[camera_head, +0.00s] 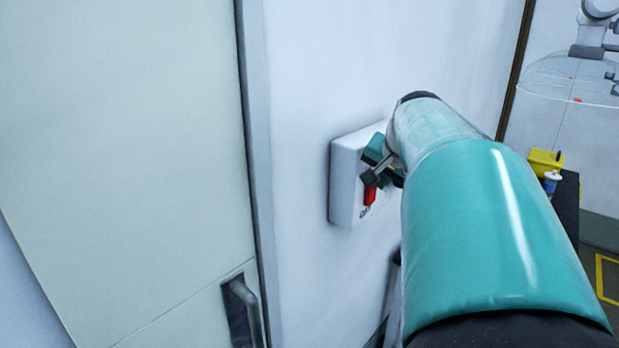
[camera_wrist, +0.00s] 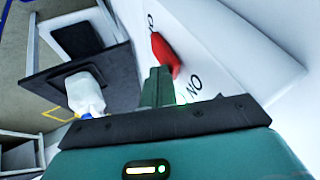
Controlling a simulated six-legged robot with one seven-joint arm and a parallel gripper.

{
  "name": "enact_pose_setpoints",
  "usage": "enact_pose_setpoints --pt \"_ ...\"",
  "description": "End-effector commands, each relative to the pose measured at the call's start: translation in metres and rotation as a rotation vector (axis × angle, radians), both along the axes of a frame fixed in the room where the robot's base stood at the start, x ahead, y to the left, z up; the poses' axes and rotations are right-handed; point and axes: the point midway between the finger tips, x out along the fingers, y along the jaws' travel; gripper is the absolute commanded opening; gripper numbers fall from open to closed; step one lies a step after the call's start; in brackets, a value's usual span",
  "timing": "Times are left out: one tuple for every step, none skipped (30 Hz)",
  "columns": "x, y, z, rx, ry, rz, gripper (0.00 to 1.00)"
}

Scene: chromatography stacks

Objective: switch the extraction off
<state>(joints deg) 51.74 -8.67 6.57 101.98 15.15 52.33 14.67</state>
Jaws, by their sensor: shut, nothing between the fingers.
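A white switch box (camera_head: 343,180) is fixed to the pale wall, with a red lever (camera_head: 369,195) on its front. A dark label shows just below the lever in the head view. My gripper (camera_head: 369,178) is in front of the box, at the upper end of the lever. Its fingers (camera_wrist: 157,85) are shut and empty, close beside the lever; whether they touch it I cannot tell. My arm hides the box's right part.
A pale door (camera_head: 120,130) with a handle (camera_head: 245,312) is left of the box. To the right, a dark bench holds a yellow item (camera_head: 545,162) and a small white bottle (camera_head: 552,182). A white bottle (camera_wrist: 85,93) shows on a dark surface in the wrist view.

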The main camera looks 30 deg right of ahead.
Motion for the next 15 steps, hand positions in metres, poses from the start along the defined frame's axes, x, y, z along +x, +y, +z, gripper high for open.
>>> enact_pose_setpoints --pt "0.0055 0.0026 0.0016 -0.009 0.029 0.007 0.00" --pt "0.0053 0.0021 0.0017 -0.012 0.040 0.004 0.00" --pt "0.0038 0.0016 0.0012 -0.010 0.037 0.001 0.00" --pt "0.0036 0.0015 0.0012 -0.010 0.035 0.001 0.00" --pt "0.0036 0.0014 0.0013 -0.010 0.035 0.001 0.00" --pt "0.0035 0.0014 0.0012 -0.010 0.035 0.001 0.00" --pt "0.0035 0.0014 0.0012 -0.010 0.035 0.001 0.00" --pt "0.0035 0.0015 0.0014 -0.010 0.035 0.001 0.00" --pt "0.0036 0.0015 0.0018 -0.010 0.034 0.001 0.00" --pt "0.0035 0.0014 0.0022 -0.010 0.034 0.001 0.00" --pt "0.0036 0.0015 0.0030 -0.010 0.034 0.001 0.00" --pt "0.0036 0.0014 0.0043 -0.010 0.034 0.001 0.00" --pt "0.0035 0.0014 0.0054 -0.010 0.034 0.001 0.00" --pt "0.0035 0.0014 0.0067 -0.010 0.034 0.001 0.00" --pt "0.0036 0.0015 0.0086 -0.010 0.034 0.001 0.00"
